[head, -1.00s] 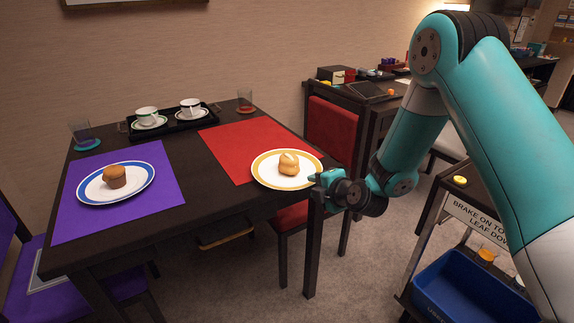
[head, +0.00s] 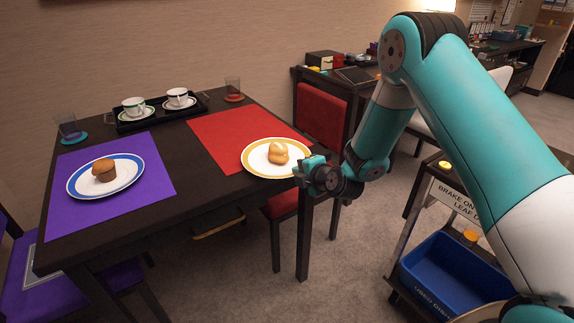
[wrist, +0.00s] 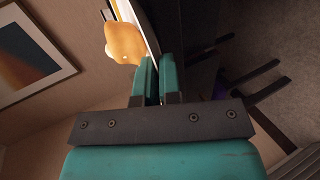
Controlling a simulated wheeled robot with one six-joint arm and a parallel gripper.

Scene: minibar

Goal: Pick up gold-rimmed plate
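The gold-rimmed plate (head: 254,166) is white with a wide gold band and lies at the front right of the red mat, near the table edge. A bread roll (head: 278,152) sits on it and also shows in the wrist view (wrist: 124,42). My gripper (head: 300,172) is at the plate's right rim. In the wrist view my gripper's teal fingers (wrist: 159,78) are close together, with the plate's edge running in between them. They look shut on the rim; the exact contact is hidden. The plate looks level and not clearly raised off the mat.
The red mat (head: 222,132) and the purple mat (head: 130,215) lie on the dark table. A blue-rimmed plate (head: 78,183) holds a muffin (head: 103,170). A black tray (head: 155,117) carries two cups. A red chair (head: 322,118) and a cart with a blue bin (head: 455,272) stand at right.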

